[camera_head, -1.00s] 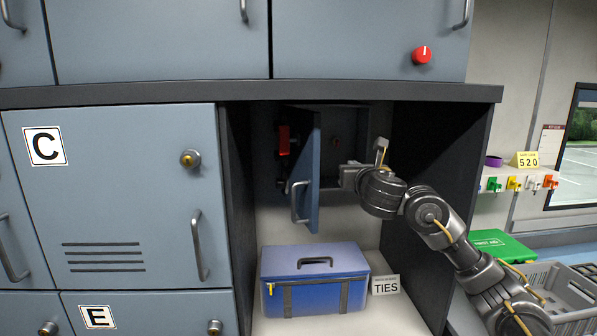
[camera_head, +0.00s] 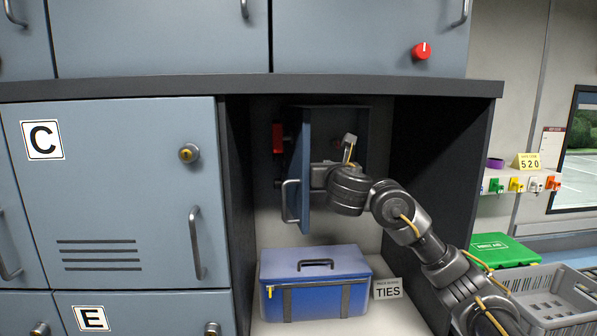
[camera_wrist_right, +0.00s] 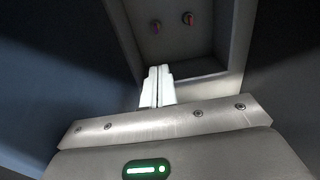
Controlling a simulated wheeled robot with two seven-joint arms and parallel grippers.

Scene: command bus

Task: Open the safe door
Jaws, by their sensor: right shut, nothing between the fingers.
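The safe (camera_head: 352,140) is set in the back of the open bay. Its blue door (camera_head: 304,170) stands swung out, seen nearly edge-on, with its grey handle (camera_head: 289,201) on the left side. My right gripper (camera_head: 318,175) is at the door's inner side, its tips hidden or touching there; I cannot tell which. In the right wrist view my right gripper (camera_wrist_right: 157,86) has its two pale fingers together with nothing between them. My left gripper is not in view.
A blue case (camera_head: 315,284) and a TIES sign (camera_head: 388,288) stand on the bay floor below the door. Locker C (camera_head: 125,190) is shut at the left. The bay's dark right wall (camera_head: 432,190) is beside my arm. A grey crate (camera_head: 550,300) is at lower right.

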